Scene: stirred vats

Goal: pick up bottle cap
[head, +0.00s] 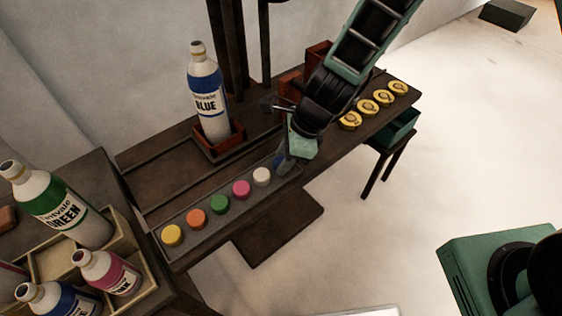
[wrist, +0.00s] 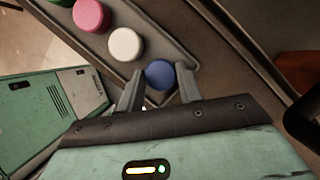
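The row of bottle caps lies in a long grey tray (head: 206,222) on the dark bench: yellow (head: 172,235), orange (head: 196,217), green (head: 219,204), pink (head: 241,189) and white (head: 262,176). A blue cap (wrist: 159,75) sits at the tray's end, beside the white cap (wrist: 126,44) in the wrist view. My gripper (wrist: 159,80) is open, its fingertips on either side of the blue cap with narrow gaps. In the head view my gripper (head: 288,162) mostly hides that cap.
A blue-label bottle (head: 208,95) stands upright in a reddish holder (head: 219,140) behind the tray. Several yellow discs (head: 366,107) lie at the bench's right end. A crate (head: 128,250) with bottles, including a green-label bottle (head: 60,207), is at left. Open floor lies right.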

